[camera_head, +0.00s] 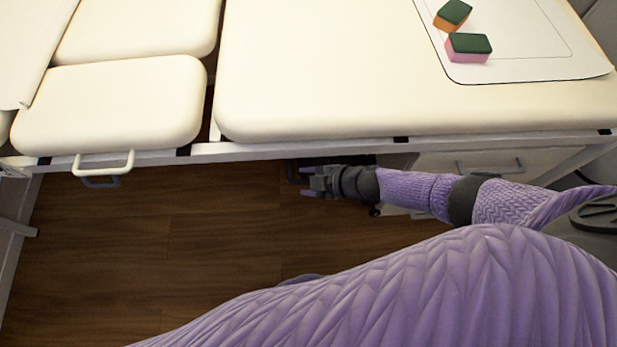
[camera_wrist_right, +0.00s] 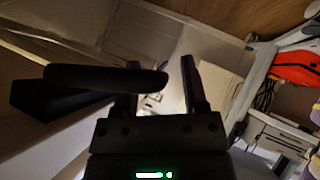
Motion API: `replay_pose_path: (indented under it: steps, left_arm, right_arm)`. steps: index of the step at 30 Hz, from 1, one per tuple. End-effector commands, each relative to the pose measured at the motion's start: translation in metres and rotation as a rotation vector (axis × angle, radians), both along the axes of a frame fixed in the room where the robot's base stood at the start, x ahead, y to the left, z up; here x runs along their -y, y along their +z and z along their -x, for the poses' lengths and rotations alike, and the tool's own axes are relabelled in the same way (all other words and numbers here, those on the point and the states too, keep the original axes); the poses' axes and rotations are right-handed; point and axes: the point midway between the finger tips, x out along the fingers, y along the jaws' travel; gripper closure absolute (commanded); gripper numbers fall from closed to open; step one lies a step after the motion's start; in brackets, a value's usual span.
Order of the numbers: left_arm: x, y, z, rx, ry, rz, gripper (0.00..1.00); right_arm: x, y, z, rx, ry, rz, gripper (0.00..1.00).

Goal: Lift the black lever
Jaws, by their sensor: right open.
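The black lever (camera_wrist_right: 85,78) shows in the right wrist view as a dark bar coming in from the left. Its rounded end reaches across the left finger into the space between the fingers. My right gripper (camera_wrist_right: 160,66) is open there; I cannot tell whether it touches the lever. In the head view my right gripper (camera_head: 307,180) is just below the front edge of the padded table, pointing left. A dark loop (camera_head: 291,171) shows beside its fingertips, partly hidden, perhaps the lever. My left gripper is not in view.
The cream padded table (camera_head: 330,100) overhangs the gripper. Two sponges (camera_head: 468,47) lie on a white mat (camera_head: 535,70). A white handle (camera_head: 104,163) sits on the left frame, with a grey handle (camera_head: 100,182) below. The wooden floor (camera_head: 180,240) is clear at left.

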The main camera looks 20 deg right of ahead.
Motion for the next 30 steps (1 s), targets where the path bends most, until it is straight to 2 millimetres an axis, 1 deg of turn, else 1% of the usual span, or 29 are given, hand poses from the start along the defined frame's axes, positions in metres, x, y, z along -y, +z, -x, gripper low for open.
replay_pose_path:
  steps: [2, 6, 9, 12, 16, 27, 29, 30]
  left_arm:
    - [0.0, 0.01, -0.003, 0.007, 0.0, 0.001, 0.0]
    - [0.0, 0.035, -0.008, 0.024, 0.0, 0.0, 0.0]
    - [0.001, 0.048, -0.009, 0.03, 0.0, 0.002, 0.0]
    - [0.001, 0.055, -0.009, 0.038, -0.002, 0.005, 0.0]
    - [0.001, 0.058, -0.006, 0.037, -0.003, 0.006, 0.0]
    - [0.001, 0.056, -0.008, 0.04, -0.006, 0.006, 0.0]
    - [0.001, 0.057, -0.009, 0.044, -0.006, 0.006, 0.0]
    - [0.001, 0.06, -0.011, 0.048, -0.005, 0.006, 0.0]
  right_arm:
    - [0.006, 0.011, 0.004, 0.002, -0.001, 0.001, 0.45]
    - [0.028, 0.038, 0.023, 0.003, -0.003, 0.002, 0.45]
    - [0.042, 0.052, 0.035, 0.003, -0.002, 0.001, 0.45]
    - [0.052, 0.06, 0.045, 0.002, -0.001, 0.001, 0.45]
    - [0.058, 0.063, 0.05, 0.001, 0.0, 0.0, 0.45]
    - [0.058, 0.061, 0.05, 0.0, 0.0, 0.0, 0.45]
    - [0.058, 0.06, 0.051, -0.007, -0.023, 0.002, 0.45]
    - [0.06, 0.056, 0.054, -0.024, -0.081, 0.004, 0.45]
